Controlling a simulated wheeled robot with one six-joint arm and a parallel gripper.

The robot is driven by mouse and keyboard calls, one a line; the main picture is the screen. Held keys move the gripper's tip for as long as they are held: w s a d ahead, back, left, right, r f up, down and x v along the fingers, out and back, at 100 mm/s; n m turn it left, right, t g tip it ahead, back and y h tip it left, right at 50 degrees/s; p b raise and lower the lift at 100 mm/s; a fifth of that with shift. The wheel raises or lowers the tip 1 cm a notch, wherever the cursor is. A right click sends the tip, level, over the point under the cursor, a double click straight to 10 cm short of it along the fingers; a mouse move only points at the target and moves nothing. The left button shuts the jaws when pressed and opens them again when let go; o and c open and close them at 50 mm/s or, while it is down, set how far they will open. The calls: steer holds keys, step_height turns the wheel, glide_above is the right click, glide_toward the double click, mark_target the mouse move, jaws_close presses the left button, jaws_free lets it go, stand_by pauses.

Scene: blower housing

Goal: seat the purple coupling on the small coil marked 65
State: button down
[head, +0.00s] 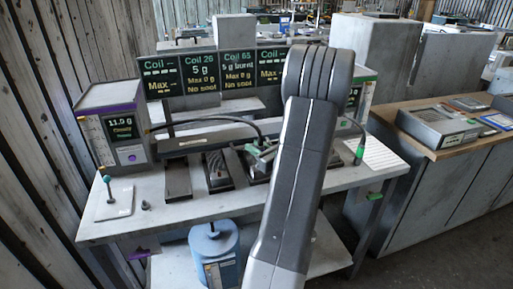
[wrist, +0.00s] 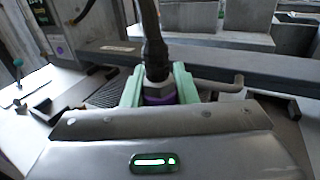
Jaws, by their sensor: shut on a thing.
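My gripper (wrist: 158,88) has pale green fingers closed on the purple coupling (wrist: 158,99), whose purple ring shows between them in the wrist view. A black hose rises from the coupling. In the head view my gripper (head: 262,155) is over the third dark block from the left, below the display reading Coil 65 (head: 238,68). My gripper and arm cover much of that spot, so the small coil itself is not clear. I cannot tell whether the coupling touches it. The wrist housing hides what lies below the coupling.
A block with a ridged top (head: 217,168) stands just left of my gripper. A box reading 11.0 g (head: 121,130) stands at the bench's left. A teal-topped stick (head: 106,180) stands on a white plate. A blue canister (head: 214,250) is below. The bench's front left is mostly clear.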

steer(key=shift+f+b, duration=0.55)
steer(key=shift+f, duration=0.1)
steer(key=c, duration=1.1)
jaws_free()
steer(key=b+v, duration=0.1)
steer(key=v, duration=1.3)
steer(key=shift+b, duration=0.35)
steer(key=shift+w+a+r, duration=0.1)
steer(key=shift+w+a, duration=0.05)
